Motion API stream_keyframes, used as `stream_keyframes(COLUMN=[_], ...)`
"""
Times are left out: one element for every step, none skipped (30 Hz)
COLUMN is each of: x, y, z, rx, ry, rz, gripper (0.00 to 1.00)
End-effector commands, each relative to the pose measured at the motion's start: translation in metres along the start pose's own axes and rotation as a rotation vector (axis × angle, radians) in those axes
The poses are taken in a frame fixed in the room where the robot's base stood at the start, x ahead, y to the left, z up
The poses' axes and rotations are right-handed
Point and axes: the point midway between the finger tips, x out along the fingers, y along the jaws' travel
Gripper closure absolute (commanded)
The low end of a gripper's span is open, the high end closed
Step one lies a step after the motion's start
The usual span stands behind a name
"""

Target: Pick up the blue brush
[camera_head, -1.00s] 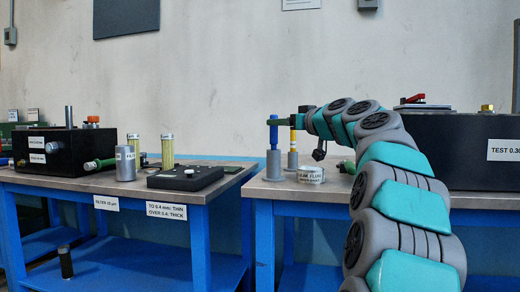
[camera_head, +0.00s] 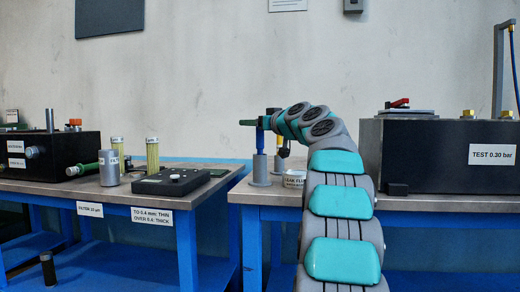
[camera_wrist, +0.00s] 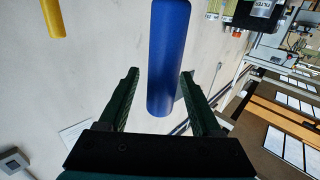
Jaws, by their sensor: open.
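The blue brush (camera_head: 260,141) stands upright with its lower end in a grey holder (camera_head: 261,170) on the right table. Its blue handle (camera_wrist: 168,60) fills the middle of the wrist view, and its rounded end lies between my two fingers. My gripper (camera_head: 251,122) is at the top of the handle in the head view. In the wrist view, my gripper (camera_wrist: 160,75) is open, with a finger on either side of the handle and visible gaps. The brush's bristles are not visible.
A yellow brush (camera_head: 284,142) stands just right of the blue one, also in the wrist view (camera_wrist: 54,18). A labelled round container (camera_head: 293,179) sits near the holder. A black test box (camera_head: 430,155) stands at the right. A gap separates the two tables.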

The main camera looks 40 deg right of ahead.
Motion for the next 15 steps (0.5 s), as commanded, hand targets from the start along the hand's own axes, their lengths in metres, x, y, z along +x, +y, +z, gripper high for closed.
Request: stream_keyframes(x=[0.0001, 0.0001, 0.0001, 0.0001, 0.0001, 0.0002, 0.0002, 0.0002, 0.0002, 0.0003, 0.0003, 0.0003, 0.0003, 0.0003, 0.0003], y=[0.0, 0.0, 0.0, -0.0001, -0.0001, -0.0001, -0.0001, -0.0001, -0.0001, -0.0001, -0.0001, -0.0001, -0.0001, -0.0001, -0.0002], z=[0.0002, 0.0003, 0.0005, 0.0005, 0.0006, 0.0007, 0.0007, 0.0009, 0.0009, 0.001, 0.001, 0.001, 0.0011, 0.0011, 0.0011], rx=[0.0, 0.0, 0.001, 0.001, 0.001, 0.001, 0.001, 0.001, 0.001, 0.001, 0.001, 0.001, 0.001, 0.001, 0.001], ry=[0.0, 0.0, 0.0, -0.001, -0.001, -0.001, -0.001, -0.001, -0.001, -0.001, -0.001, -0.001, -0.002, -0.002, -0.002], rz=[0.0, 0.0, 0.0, 0.0, 0.0, 0.0, 0.0, -0.001, -0.001, -0.001, -0.001, -0.001, -0.001, -0.001, -0.001], gripper=[0.35, 0.35, 0.35, 0.35, 0.35, 0.39, 0.43, 0.46, 0.51, 0.54, 0.57, 0.62, 0.65, 0.69, 0.73])
